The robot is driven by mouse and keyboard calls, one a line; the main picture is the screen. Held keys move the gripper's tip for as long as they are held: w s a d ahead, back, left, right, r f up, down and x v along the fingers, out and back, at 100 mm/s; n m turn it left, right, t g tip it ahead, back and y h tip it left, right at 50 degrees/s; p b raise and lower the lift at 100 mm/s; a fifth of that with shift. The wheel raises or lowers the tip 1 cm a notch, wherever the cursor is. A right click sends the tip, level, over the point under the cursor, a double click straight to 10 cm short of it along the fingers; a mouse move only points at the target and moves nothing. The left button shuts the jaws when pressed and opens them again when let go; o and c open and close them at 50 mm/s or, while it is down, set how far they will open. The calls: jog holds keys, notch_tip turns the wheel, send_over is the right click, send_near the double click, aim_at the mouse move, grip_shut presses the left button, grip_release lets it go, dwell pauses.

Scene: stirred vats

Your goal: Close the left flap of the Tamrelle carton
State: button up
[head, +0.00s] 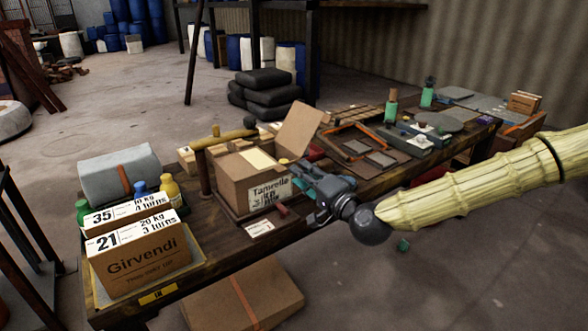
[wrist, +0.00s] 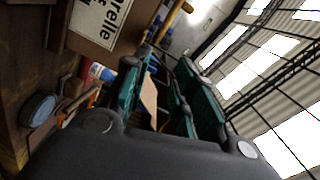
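The Tamrelle carton (head: 236,189) stands on the long wooden table, its printed label facing front. One brown flap (head: 298,130) stands raised and tilted at its right side. The carton's top shows brown board and a pale strip (head: 258,158) at the left; I cannot tell how the left flap lies. My gripper (head: 300,176) is just right of the carton's labelled front. In the wrist view my gripper (wrist: 160,78) is open, with a gap between its green-padded fingers. The carton's label (wrist: 100,20) is at upper left there. A tan panel shows beyond the gap; no contact is visible.
A yellow-handled post (head: 222,141) stands close to the carton's left. The Girvendi carton (head: 140,260), bottles and a grey roll (head: 118,172) fill the left end. Trays and tools (head: 365,145) crowd the table to the right. Open floor lies in front at right.

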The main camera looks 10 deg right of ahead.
jog(key=shift+v, duration=0.75)
jog(key=shift+f, duration=0.1)
jog(key=s+a+f+n+g, duration=0.1)
jog(key=s+a+f+g, duration=0.15)
jog(key=f, duration=0.65)
jog(key=s+a+f+n+g, duration=0.2)
jog(key=s+f+g, duration=0.15)
jog(key=f, duration=0.65)
jog(key=s+f+n+g+h, duration=0.3)
jog(key=s+f+g, duration=0.2)
jog(key=s+f, duration=1.2)
jog(key=s+d+f+n+g+h, duration=0.2)
jog(key=s+d+f+g, duration=0.15)
jog(key=s+f, duration=0.4)
jog(key=s+d+f+n+g+h, duration=0.2)
jog(key=s+d+f, duration=0.3)
jog(key=s, duration=0.6)
notch_tip(320, 180, up, 14)
jog(key=p, duration=1.4)
jog(key=shift+w, duration=0.3)
jog(key=shift+d, duration=0.1)
